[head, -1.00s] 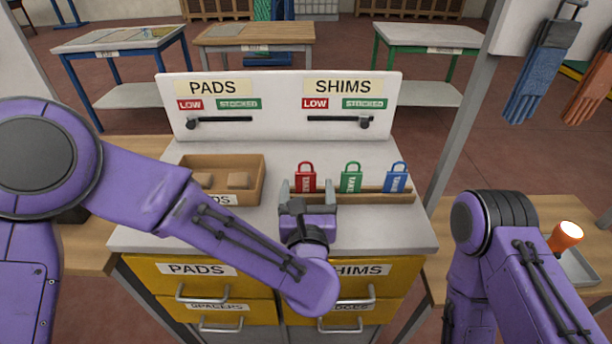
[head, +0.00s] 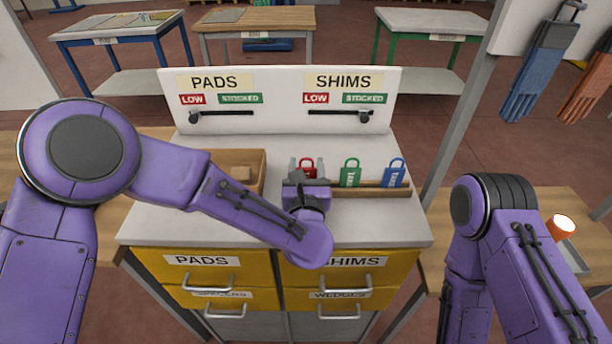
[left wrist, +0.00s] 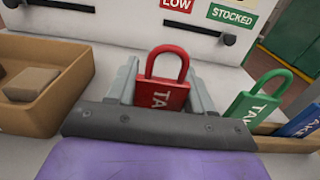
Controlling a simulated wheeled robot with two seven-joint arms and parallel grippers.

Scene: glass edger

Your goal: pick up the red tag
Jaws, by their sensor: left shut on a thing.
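The red tag (head: 306,168), shaped like a padlock with a loop on top, stands at the left end of the wooden rack (head: 372,191). It also shows in the left wrist view (left wrist: 163,92) between the two fingers. My left gripper (head: 307,166) is shut on the red tag, one finger on each side of it. The tag's lower part is hidden by the gripper in the head view. My right arm shows at the right, but its gripper is out of view.
A green tag (head: 349,173) and a blue tag (head: 393,174) stand in the rack to the right. An open wooden box (head: 262,170) with brown pads is at the left. The label board (head: 280,100) rises behind. Yellow drawers (head: 206,276) are below the counter.

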